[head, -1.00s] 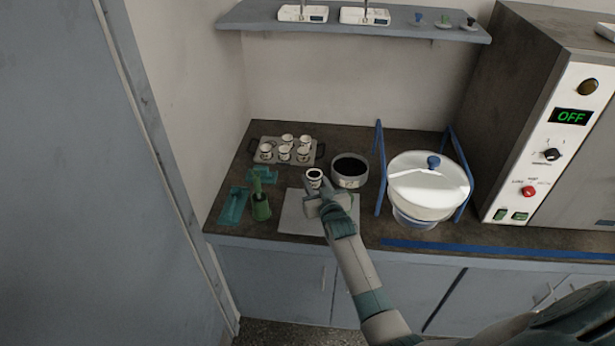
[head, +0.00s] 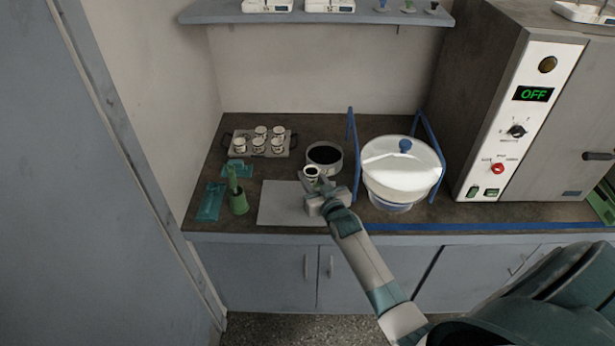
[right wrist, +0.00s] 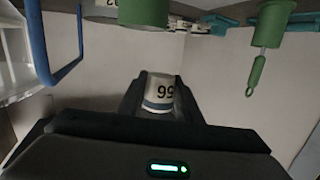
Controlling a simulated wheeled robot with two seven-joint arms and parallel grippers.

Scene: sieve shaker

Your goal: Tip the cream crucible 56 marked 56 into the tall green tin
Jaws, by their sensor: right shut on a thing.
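My right gripper (head: 313,183) is shut on the cream crucible 56 (right wrist: 159,92). Its dark number and blue band show upside down in the right wrist view. In the head view the crucible (head: 311,172) is held open end up, just in front of a round grey pot. A green cylinder that looks like the tall green tin (right wrist: 143,12) stands beyond the crucible in the right wrist view, cut by the frame's top edge. In the head view it is mostly hidden by the gripper and crucible. My left gripper is out of view.
The grey pot (head: 324,153) has dark contents. A lidded white bowl (head: 400,170) stands between blue rails at right. A tray (head: 236,154) holds several other crucibles. A green pot with a brush (head: 238,203) stands left of a pale mat (head: 280,205).

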